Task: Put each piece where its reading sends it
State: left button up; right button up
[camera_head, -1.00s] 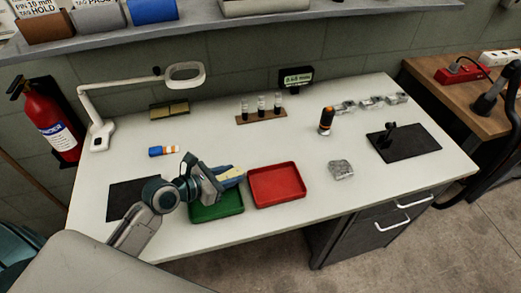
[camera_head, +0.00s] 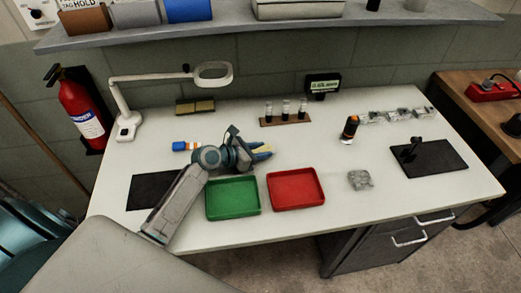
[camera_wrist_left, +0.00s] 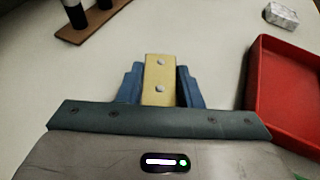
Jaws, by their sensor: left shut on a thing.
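My left gripper (camera_head: 262,152) is shut on a yellow piece (camera_wrist_left: 158,80) with two round silvery spots, held between its blue fingers. In the head view the gripper is over the white table, behind the green tray (camera_head: 232,213) and the red tray (camera_head: 296,188). Both trays look empty. The red tray also shows at the right of the left wrist view (camera_wrist_left: 280,95). A small display (camera_head: 322,85) stands at the back; its reading is too small to make out surely. My right gripper is not in view.
A black-and-orange cylinder (camera_head: 350,129), a silvery lump (camera_head: 360,180) and a black mat with a stand (camera_head: 430,160) are at the right. A magnifier lamp (camera_head: 128,120) is at the left.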

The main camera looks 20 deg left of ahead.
pick_arm(q)
jog(key=o, duration=0.6)
jog(key=shift+f, duration=0.15)
jog(key=o, duration=0.4)
